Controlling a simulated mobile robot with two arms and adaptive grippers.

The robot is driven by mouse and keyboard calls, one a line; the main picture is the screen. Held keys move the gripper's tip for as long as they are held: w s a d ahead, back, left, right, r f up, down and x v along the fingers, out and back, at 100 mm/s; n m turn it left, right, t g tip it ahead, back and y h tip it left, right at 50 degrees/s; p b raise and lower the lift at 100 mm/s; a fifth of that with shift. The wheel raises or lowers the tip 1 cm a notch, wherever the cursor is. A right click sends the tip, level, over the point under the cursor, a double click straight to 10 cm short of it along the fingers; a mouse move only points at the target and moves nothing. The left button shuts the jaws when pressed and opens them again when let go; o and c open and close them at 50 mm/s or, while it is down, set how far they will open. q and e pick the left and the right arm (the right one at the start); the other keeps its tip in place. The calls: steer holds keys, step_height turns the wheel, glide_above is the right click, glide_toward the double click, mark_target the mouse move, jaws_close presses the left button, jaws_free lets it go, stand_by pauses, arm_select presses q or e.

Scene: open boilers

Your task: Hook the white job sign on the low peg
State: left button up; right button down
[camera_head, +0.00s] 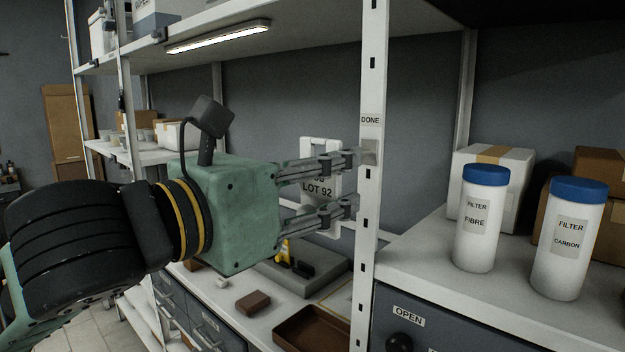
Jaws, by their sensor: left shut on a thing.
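The white job sign (318,186) is a small upright plate with dark lettering that reads "LOT 92". It has a slot near its top edge. My left gripper (357,179), with a green body, reaches in from the left and is shut on the sign. Its fingers cover part of the sign and the lettering. The fingertips are close to the white shelf post (370,250) with a "DONE" label (370,120). A small pale bracket (370,152) shows on the post just below that label. I cannot make out the low peg clearly. My right gripper is not in view.
Two white filter bottles with blue lids, fibre (480,240) and carbon (562,265), stand on the right shelf before boxes. A brown tray (312,335), a brown block (253,302) and a grey slab (300,275) lie on the lower surface. A lit lamp (220,37) hangs above.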

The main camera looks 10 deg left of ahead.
mark_target(368, 175)
arm_select(q)
steer(key=shift+b+x, duration=0.35)
steer(key=shift+x, duration=0.95)
steer(key=shift+f+b+x, duration=0.2)
steer(key=shift+b+x, duration=0.05)
steer(key=shift+x, duration=0.9)
steer(key=shift+f+b+x, duration=0.15)
steer(key=shift+b+x, duration=0.1)
steer(key=shift+x, duration=0.85)
steer(key=shift+w+d+f, duration=0.2)
steer(key=shift+w+d, duration=0.15)
steer(key=shift+w, duration=0.15)
steer(key=shift+w+d+f+p, duration=0.1)
steer(key=shift+w+f+p, duration=0.05)
steer(key=shift+p, duration=0.15)
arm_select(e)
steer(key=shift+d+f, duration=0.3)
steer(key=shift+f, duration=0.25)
arm_select(q)
steer(key=shift+f, duration=0.1)
steer(key=o, duration=1.2)
steer(key=shift+o, duration=0.2)
